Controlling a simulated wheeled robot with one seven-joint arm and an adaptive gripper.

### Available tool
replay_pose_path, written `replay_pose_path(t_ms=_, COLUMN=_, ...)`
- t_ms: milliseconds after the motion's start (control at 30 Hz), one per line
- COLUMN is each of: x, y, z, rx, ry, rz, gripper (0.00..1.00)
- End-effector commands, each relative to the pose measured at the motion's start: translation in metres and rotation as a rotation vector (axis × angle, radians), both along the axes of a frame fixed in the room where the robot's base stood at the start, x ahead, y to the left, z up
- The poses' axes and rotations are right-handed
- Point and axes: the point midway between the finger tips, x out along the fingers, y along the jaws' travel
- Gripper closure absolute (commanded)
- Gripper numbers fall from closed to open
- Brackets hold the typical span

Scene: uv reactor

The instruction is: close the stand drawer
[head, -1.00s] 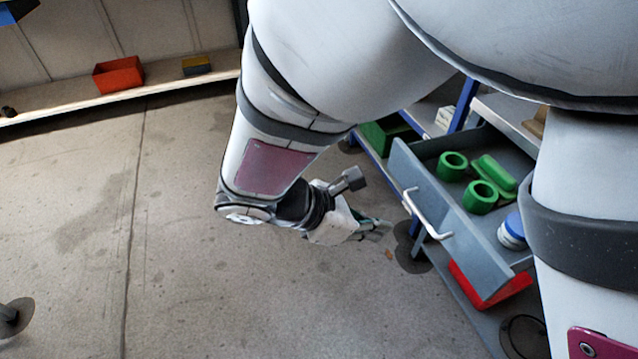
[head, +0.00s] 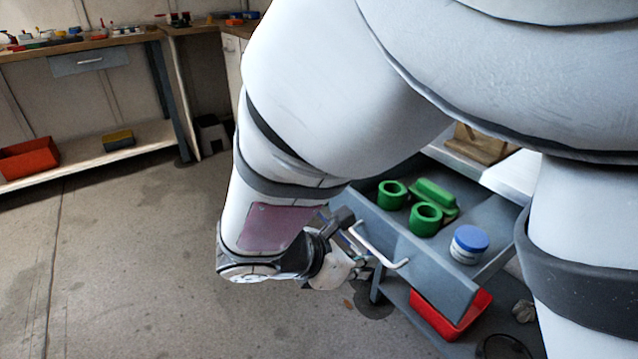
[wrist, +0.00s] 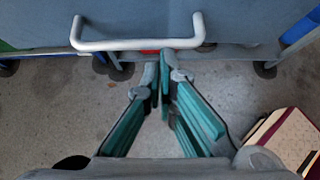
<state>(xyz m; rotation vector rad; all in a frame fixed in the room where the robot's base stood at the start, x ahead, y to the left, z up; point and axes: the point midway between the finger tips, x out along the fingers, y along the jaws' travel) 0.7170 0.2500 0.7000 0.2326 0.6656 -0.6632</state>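The stand drawer (head: 430,272) is grey and pulled out in the head view, its inside showing. It holds several green parts (head: 426,218) and a white jar with a blue lid (head: 469,244). Its pale bar handle (head: 377,247) is on the front face. In the wrist view, the handle (wrist: 138,44) crosses the drawer front (wrist: 235,18) just ahead of my fingertips. My gripper (head: 362,270) is in front of the drawer, close to the handle. In the wrist view, my gripper (wrist: 162,75) has its teal-padded fingers together at the tips, with nothing between them. Contact with the handle cannot be told.
A red bin (head: 452,318) sits on the stand's lower shelf beneath the drawer. A workbench (head: 90,62) with a red bin (head: 28,158) on its low shelf is at the back left. The floor (head: 150,260) left of the stand is clear.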

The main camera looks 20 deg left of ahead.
Motion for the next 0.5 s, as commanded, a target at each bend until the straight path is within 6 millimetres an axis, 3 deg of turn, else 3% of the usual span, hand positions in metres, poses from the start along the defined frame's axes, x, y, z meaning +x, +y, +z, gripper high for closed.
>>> replay_pose_path(t_ms=33, x=-0.0106, y=0.0172, z=0.0051, rx=0.012, ry=-0.006, rz=0.047, gripper=1.00)
replay_pose_path(t_ms=500, x=-0.0060, y=0.0133, z=0.0051, rx=0.013, ry=-0.005, rz=0.045, gripper=1.00)
